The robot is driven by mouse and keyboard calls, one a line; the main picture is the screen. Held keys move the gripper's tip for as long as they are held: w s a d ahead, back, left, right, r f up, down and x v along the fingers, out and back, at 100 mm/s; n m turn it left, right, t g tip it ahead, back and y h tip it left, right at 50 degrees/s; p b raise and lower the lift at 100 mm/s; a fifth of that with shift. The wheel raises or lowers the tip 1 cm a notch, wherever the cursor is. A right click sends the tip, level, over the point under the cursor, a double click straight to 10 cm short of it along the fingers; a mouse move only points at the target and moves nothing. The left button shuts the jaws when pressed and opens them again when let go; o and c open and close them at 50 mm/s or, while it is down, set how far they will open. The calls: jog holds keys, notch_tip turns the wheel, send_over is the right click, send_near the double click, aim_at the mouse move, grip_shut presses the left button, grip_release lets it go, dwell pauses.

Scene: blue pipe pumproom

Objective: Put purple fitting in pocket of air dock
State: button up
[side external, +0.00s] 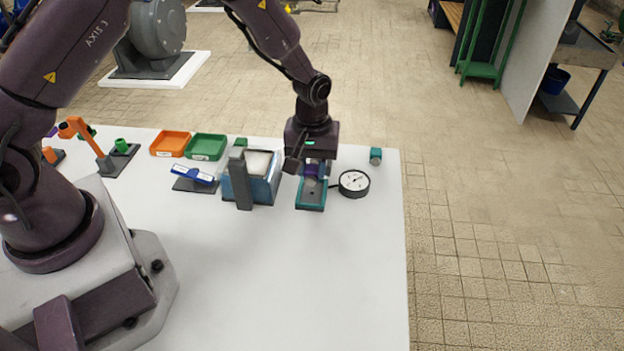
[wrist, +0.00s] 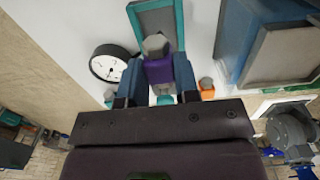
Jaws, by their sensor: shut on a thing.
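The purple fitting (wrist: 159,70) has a grey end and is between the fingers of my gripper (wrist: 160,82), which is shut on it. In the side view the purple fitting (side external: 311,171) is partly hidden under my gripper (side external: 310,168). A teal dock with a grey top (side external: 311,198) lies on the table below and in front of it. This teal dock also shows at the top of the wrist view (wrist: 158,20), just beyond the fitting's grey end. I cannot tell whether the fitting touches the dock or is held above it.
A round gauge (side external: 354,183) stands close to the right of the dock. A blue container with a grey post (side external: 263,189) stands close to its left. A teal fitting (side external: 376,155) is near the right edge. Orange (side external: 170,143) and green (side external: 206,147) trays are at the back. The front table is clear.

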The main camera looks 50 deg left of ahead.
jog(key=shift+f, duration=1.85)
jog(key=shift+f, duration=0.15)
jog(key=o, duration=1)
notch_tip(320, 180, up, 13)
jog(key=shift+f, duration=0.1)
notch_tip(320, 180, up, 8)
jog(key=r+m+t, duration=0.1)
jog(key=m, duration=0.1)
send_over(312, 180)
jog(key=s+a, duration=0.2)
jog(key=a, duration=0.1)
jog(key=s+r+m+t, duration=0.3)
jog(key=s+r+m, duration=0.1)
jog(key=s+r, duration=0.55)
jog(key=s+m, duration=0.1)
jog(key=s, duration=0.2)
jog(key=s+r+m+t, duration=0.1)
jog(key=s, duration=0.2)
jog(key=s+a+m, duration=0.1)
jog(key=s, duration=0.2)
jog(key=shift+a+r+t, duration=0.1)
jog(key=shift+r+t, duration=0.05)
jog(key=shift+t, duration=0.15)
